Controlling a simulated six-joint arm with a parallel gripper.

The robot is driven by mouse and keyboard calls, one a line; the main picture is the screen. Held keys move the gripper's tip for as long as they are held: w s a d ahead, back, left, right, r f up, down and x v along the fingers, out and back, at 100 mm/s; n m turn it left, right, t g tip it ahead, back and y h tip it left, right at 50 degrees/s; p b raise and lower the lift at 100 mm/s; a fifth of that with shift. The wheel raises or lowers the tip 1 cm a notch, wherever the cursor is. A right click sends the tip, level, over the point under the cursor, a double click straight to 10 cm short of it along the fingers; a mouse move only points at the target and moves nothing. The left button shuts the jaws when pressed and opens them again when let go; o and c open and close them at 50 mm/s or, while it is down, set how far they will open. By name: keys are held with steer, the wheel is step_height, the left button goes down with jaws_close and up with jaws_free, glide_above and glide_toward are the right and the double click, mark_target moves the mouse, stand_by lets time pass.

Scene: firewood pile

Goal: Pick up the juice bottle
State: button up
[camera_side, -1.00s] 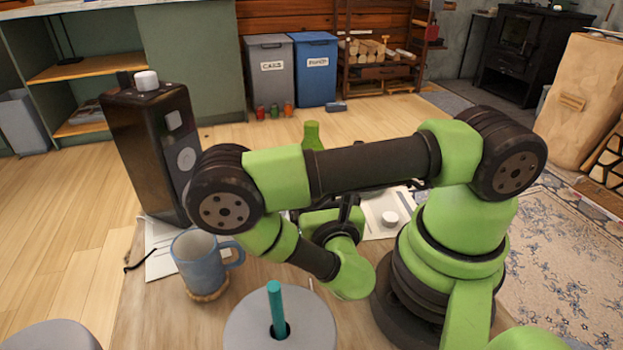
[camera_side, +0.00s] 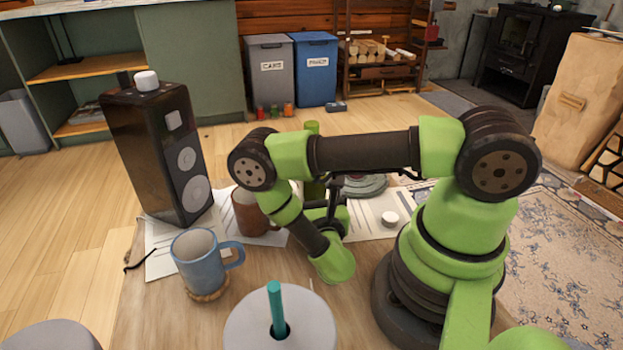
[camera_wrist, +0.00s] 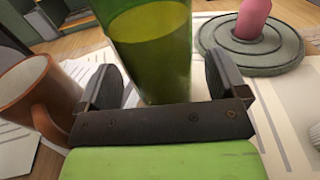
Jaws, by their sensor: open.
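The juice bottle is a green, see-through bottle (camera_wrist: 152,45) with yellow-green liquid inside. It stands upright in the wrist view, between the two dark fingers of my gripper (camera_wrist: 165,85). My gripper is open, with a finger on either side of the bottle's lower part; I cannot tell whether either finger touches it. In the side view the bottle's top (camera_side: 312,127) shows above my arm, and much of its body is hidden behind the arm. My gripper (camera_side: 335,192) is partly hidden there too.
A brown mug (camera_wrist: 38,95) stands close left of the bottle. A round grey-green base with a pink piece (camera_wrist: 258,20) is close on the right. A blue mug (camera_side: 196,262), a black speaker (camera_side: 155,150), a white cap (camera_side: 390,219) and papers share the table.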

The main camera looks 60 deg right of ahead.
steer(key=shift+w+d, duration=0.5)
steer(key=shift+d, duration=0.05)
steer(key=c, duration=1.2)
steer(key=shift+c, duration=0.2)
steer(key=shift+r, duration=0.15)
